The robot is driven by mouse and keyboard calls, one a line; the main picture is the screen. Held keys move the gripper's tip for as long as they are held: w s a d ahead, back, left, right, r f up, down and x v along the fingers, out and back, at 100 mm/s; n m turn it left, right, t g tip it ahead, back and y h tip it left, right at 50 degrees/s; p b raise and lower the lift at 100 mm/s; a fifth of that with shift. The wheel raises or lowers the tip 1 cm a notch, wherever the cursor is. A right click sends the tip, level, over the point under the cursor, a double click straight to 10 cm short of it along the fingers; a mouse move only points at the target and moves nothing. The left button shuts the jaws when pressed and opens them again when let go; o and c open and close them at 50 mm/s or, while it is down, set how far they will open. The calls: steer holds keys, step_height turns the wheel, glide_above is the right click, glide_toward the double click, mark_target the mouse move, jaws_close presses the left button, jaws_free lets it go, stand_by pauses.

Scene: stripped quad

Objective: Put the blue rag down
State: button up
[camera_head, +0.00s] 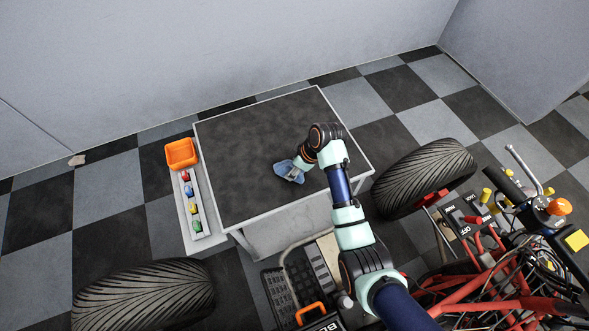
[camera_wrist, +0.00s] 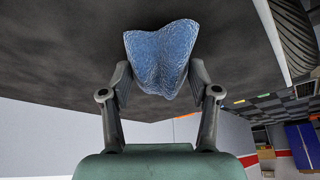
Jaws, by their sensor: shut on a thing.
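The blue rag (camera_wrist: 160,58) is a crumpled, textured cloth between the two fingers of my gripper (camera_wrist: 160,80) in the wrist view. My gripper is shut on it, with a finger against each side. In the head view the blue rag (camera_head: 287,170) shows at the end of my arm, over the dark top of the table (camera_head: 250,140). My gripper (camera_head: 296,171) is near the middle-right of that top. I cannot tell whether the rag touches the surface.
An orange bin (camera_head: 181,153) and a narrow tray (camera_head: 203,222) with several small coloured items line the table's left side. The tabletop around the rag is clear. Large tyres (camera_head: 425,178) and a red quad frame (camera_head: 480,290) stand at the right and front.

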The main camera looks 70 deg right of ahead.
steer(key=shift+f, duration=0.65)
steer(key=shift+r, duration=0.1)
steer(key=o, duration=1.1)
steer(key=p+v, duration=0.3)
steer(key=v, duration=0.9)
steer(key=shift+r+p, duration=0.1)
steer(key=shift+p, duration=0.3)
